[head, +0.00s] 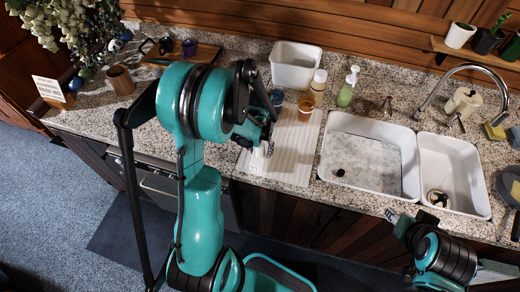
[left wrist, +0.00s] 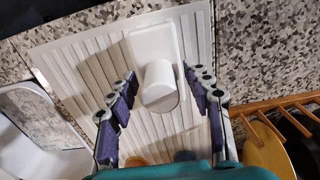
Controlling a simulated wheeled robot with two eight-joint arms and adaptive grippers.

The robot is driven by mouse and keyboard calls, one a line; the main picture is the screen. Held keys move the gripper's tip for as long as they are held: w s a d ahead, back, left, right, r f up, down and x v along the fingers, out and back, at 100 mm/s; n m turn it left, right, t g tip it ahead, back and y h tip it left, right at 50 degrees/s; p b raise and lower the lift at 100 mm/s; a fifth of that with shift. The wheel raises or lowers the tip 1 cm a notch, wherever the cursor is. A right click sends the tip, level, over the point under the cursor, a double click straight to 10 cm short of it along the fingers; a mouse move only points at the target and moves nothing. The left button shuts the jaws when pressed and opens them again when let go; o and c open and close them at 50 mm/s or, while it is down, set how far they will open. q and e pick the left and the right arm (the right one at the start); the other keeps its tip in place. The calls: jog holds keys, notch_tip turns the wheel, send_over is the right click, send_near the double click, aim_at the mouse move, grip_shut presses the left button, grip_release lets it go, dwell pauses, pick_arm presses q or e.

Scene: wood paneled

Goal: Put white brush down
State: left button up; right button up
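The white brush (head: 258,160) is on the pale ribbed mat (head: 295,150) at the front of the counter, partly hidden by my left gripper (head: 264,142) in the head view. In the left wrist view the brush (left wrist: 160,87) shows as a white cylinder with a flat white part behind it. My left gripper's fingers (left wrist: 161,76) are spread on both sides of it, with gaps showing. My right gripper (head: 393,215) is at the counter's front edge below the sink, and its fingers are too small to read.
A white double sink (head: 410,165) is right of the mat. An amber cup (head: 306,103), a blue cup (head: 277,98), a cream bottle (head: 319,80), a green soap bottle (head: 346,90) and a white tub (head: 294,66) stand behind. A wooden rack (left wrist: 268,150) shows at right in the wrist view.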

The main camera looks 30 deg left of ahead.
pick_arm(q)
jog(key=shift+r, duration=0.15)
notch_tip(320, 180, up, 11)
jog(key=shift+f+p, duration=0.1)
jog(key=shift+p, duration=1.1)
jog(key=shift+s+d+r, duration=0.1)
jog(key=shift+r, duration=0.6)
jog(key=s+d+r+m+t, duration=0.2)
jog(key=s+d+r+t, duration=0.5)
jog(key=s+d, duration=0.3)
jog(key=shift+s+d+r+m, duration=0.2)
jog(key=shift+s+r+m, duration=0.15)
jog(key=shift+r, duration=0.55)
